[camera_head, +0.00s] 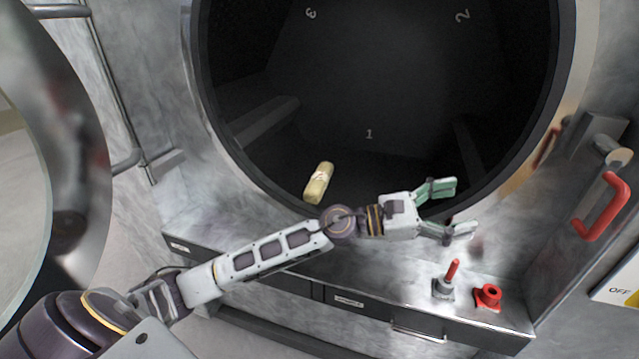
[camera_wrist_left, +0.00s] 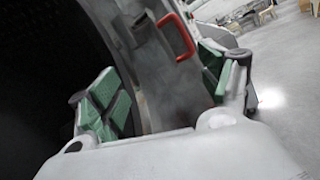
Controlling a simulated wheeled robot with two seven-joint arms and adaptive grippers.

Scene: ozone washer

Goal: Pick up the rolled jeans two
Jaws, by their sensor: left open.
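A small pale yellow rolled bundle (camera_head: 319,183) lies inside the dark drum, near its front lip; it is the only roll in view, and I cannot tell whether it is the rolled jeans two. My left gripper (camera_head: 452,209) is open and empty in front of the drum opening, to the right of the bundle and apart from it. Its fingers point right, away from the bundle. In the left wrist view the green-padded fingers (camera_wrist_left: 165,95) stand wide apart with nothing between them. The bundle does not show there. My right gripper is not in view.
The round drum opening (camera_head: 370,133) is dark, with numbered sections. A red door handle (camera_head: 603,207) is at the right. A red lever (camera_head: 452,272) and a red knob (camera_head: 488,296) sit on the ledge below. The open round door (camera_head: 75,170) stands at the left.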

